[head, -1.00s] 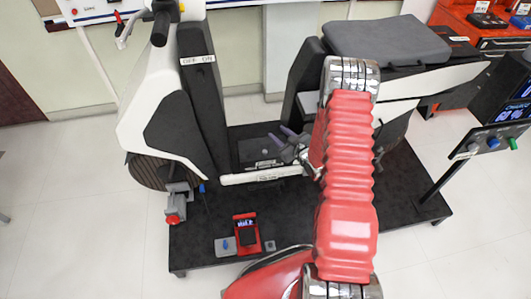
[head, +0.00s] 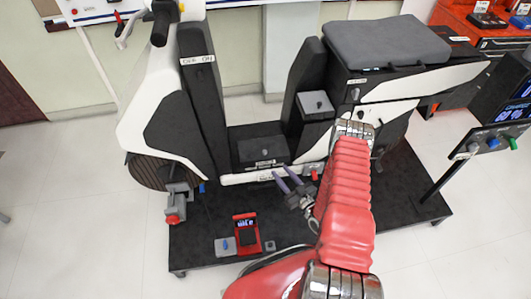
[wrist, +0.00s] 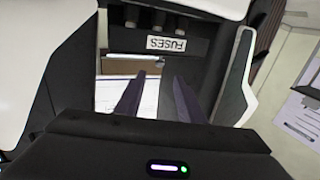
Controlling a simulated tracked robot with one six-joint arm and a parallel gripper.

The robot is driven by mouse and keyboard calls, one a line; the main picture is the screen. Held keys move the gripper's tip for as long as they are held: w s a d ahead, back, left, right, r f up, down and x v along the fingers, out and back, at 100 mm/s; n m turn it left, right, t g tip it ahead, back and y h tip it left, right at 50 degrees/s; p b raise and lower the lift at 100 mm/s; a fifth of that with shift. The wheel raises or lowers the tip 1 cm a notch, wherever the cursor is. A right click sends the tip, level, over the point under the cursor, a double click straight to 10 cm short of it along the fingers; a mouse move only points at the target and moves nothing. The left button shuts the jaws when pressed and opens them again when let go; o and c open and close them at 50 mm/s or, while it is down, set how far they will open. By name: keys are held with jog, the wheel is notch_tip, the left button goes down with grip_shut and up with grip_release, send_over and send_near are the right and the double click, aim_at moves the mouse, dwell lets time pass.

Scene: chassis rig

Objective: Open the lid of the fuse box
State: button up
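The fuse box (head: 263,150) is a low dark box on the scooter's footboard, with a small white label on its near face. Its dark top looks flat and down in the head view. The wrist view shows the white FUSES label (wrist: 166,44) on a dark face, with several grey shapes above it that I cannot make out. My gripper (head: 286,177) is open and empty, its two purple fingers apart, just on the near side of the box and pointing toward it. In the wrist view the fingertips (wrist: 157,82) are below the label, not touching it.
A grey box with a knob (head: 316,104) is on the seat column at right. The black front column (head: 203,105) rises at left. A white side strip (head: 250,177) edges the footboard. A red device (head: 246,234) lies on the black platform.

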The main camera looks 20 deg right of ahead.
aim_at(265, 151)
dwell(0.4)
jog(key=w+a, duration=0.1)
jog(key=w, duration=0.8)
jog(key=w+a, duration=0.1)
jog(key=w, duration=0.3)
jog(key=shift+w+a, duration=0.2)
jog(key=shift+a, duration=0.15)
jog(key=shift+c, duration=0.5)
grip_shut()
jog(key=shift+d, duration=0.2)
jog(key=shift+a, duration=0.2)
